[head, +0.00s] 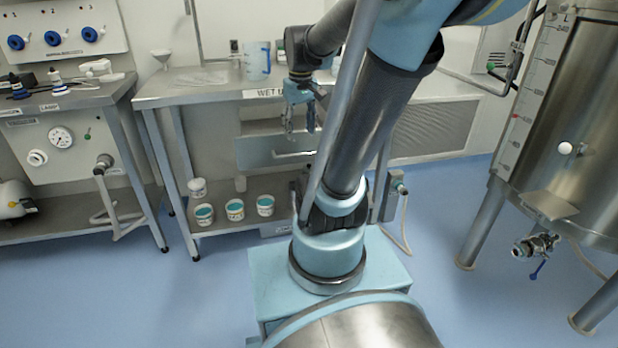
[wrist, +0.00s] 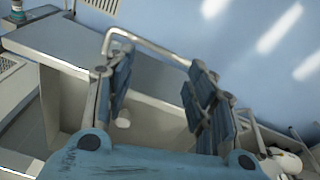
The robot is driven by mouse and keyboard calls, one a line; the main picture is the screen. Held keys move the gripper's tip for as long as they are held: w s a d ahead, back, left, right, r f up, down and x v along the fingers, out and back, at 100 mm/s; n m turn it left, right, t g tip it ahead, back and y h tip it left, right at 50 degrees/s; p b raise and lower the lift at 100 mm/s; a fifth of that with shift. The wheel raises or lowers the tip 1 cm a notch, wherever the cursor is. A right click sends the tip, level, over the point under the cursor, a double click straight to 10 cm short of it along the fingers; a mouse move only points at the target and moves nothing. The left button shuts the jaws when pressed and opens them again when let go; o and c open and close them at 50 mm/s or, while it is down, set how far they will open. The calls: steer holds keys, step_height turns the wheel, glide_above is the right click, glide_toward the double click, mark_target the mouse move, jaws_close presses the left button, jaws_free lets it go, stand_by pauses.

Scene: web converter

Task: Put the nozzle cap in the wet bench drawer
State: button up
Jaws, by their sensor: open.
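The wet bench drawer (head: 255,152) is pulled out under the labelled bench, its grey front facing me. In the wrist view its pale interior (wrist: 160,112) lies below my gripper, with a bar handle (wrist: 150,45) beyond. My gripper (head: 302,130) is above the drawer, pointing down; its two blue fingers also show in the wrist view (wrist: 165,100), apart and empty. A small white round thing (wrist: 122,124) shows low in the drawer beside the left finger; it looks like the nozzle cap, but is too small to be sure. My fingers hide part of the interior.
The bench top (head: 190,85) holds a measuring jug (head: 257,60) and a funnel (head: 161,56). Several tubs stand on the lower shelf (head: 215,225). A steel tank (head: 570,120) stands at the right. The blue floor (head: 205,290) is clear at the front left.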

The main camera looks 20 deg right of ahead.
steer(key=s+f+m+t, duration=0.1)
steer(key=s+f+m, duration=0.1)
steer(key=s+f, duration=0.8)
steer(key=s, duration=0.2)
steer(key=shift+s, duration=0.3)
steer(key=shift+w+f, duration=0.25)
steer(key=shift+w, duration=0.15)
